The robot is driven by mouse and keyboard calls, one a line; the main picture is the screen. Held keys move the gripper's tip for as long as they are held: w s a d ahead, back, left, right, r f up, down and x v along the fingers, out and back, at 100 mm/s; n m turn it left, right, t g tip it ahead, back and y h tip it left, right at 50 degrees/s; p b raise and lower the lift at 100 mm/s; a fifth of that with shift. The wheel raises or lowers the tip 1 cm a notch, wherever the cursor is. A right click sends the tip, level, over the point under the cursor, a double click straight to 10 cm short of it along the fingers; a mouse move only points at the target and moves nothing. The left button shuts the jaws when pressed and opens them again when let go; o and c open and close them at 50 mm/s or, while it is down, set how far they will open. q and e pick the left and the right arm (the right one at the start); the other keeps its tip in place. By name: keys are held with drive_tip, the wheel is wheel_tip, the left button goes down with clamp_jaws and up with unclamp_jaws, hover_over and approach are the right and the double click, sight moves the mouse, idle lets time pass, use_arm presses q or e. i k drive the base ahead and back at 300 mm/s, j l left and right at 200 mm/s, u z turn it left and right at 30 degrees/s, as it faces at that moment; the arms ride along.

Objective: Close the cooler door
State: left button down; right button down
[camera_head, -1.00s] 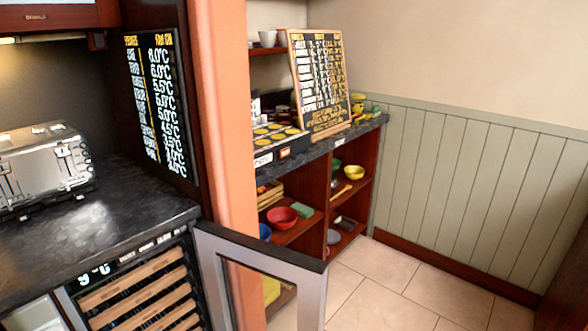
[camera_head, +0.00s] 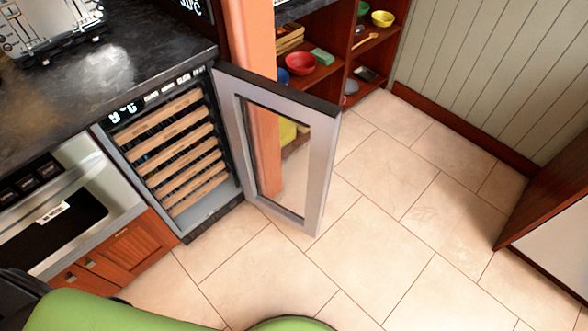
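The cooler (camera_head: 178,150) is a built-in unit under the dark counter, with several wooden-fronted racks and a lit display reading about 9°C. Its door (camera_head: 233,150) is a grey metal frame around a glass pane. The door stands wide open, hinged at the cooler's right side and swung out over the floor to the right. Neither of my grippers shows in view.
A dark stone counter (camera_head: 120,62) with a toaster (camera_head: 45,28) runs above the cooler. A steel oven front (camera_head: 70,205) stands to its left. Wooden shelves with bowls (camera_head: 300,63) lie behind the door. The tiled floor (camera_head: 385,235) is clear. A cabinet (camera_head: 555,215) stands at the right edge.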

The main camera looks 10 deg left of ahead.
sight(234, 83)
drive_tip(key=i+l+z, duration=0.2)
drive_tip(key=l+z, duration=0.2)
drive_tip(key=i+l+z, duration=0.6)
drive_tip(key=l+z, duration=0.15)
drive_tip(key=i+u, duration=0.3)
drive_tip(key=u, duration=0.2)
drive_tip(key=i+l+u, duration=0.15)
drive_tip(key=i+u, duration=0.15)
drive_tip(key=u, duration=0.15)
drive_tip(key=i+l+u, duration=0.2)
drive_tip(key=u, duration=0.3)
drive_tip(key=i+u, duration=0.15)
drive_tip(key=u, duration=0.25)
drive_tip(key=i+u, duration=0.15)
drive_tip(key=u, duration=0.25)
drive_tip(key=i+l+u, duration=0.1)
drive_tip(key=u, duration=0.3)
drive_tip(key=i+l+u, duration=0.15)
drive_tip(key=u, duration=0.25)
drive_tip(key=i+l+u, duration=0.1)
drive_tip(key=u, duration=0.35)
drive_tip(key=k+l+u, duration=0.1)
drive_tip(key=l+u, duration=0.15)
drive_tip(key=k+l+u, duration=0.1)
drive_tip(key=l+u, duration=0.15)
